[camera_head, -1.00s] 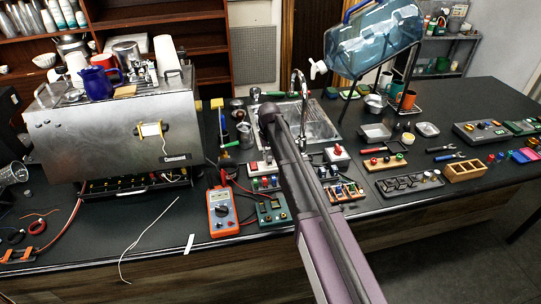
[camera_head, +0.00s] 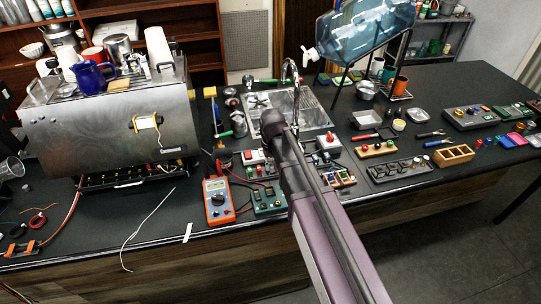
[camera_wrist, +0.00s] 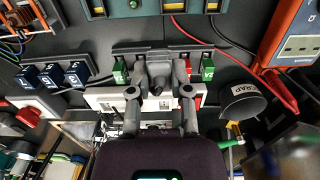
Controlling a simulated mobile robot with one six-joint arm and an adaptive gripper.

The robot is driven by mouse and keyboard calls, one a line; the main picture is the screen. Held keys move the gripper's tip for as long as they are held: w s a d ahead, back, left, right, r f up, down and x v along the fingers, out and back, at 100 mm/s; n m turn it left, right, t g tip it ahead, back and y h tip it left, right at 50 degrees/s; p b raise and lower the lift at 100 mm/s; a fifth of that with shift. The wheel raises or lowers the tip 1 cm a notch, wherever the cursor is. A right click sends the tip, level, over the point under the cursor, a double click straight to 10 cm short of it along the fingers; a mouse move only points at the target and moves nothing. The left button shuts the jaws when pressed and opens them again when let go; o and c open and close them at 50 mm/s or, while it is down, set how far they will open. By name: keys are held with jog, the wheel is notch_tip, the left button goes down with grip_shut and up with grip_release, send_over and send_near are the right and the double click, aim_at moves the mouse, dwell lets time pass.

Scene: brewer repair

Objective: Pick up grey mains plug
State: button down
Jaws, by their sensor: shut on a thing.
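In the wrist view, my gripper (camera_wrist: 160,92) has one finger on each side of a dark grey plug (camera_wrist: 159,74) and is shut on it. The plug is over a pale socket strip (camera_wrist: 112,98) with a red switch. I cannot tell whether its pins are in the strip or clear of it. In the head view my arm hides the gripper and the plug. The strip's left end (camera_head: 249,158) shows there beside my arm.
An orange multimeter (camera_head: 218,201) with red leads lies left of my arm. The espresso machine (camera_head: 80,130) and the sink (camera_head: 310,115) stand farther back.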

jog(key=shift+s+d, duration=0.15)
jog(key=shift+s, duration=0.5)
jog(key=shift+d, duration=0.15)
dwell(0.5)
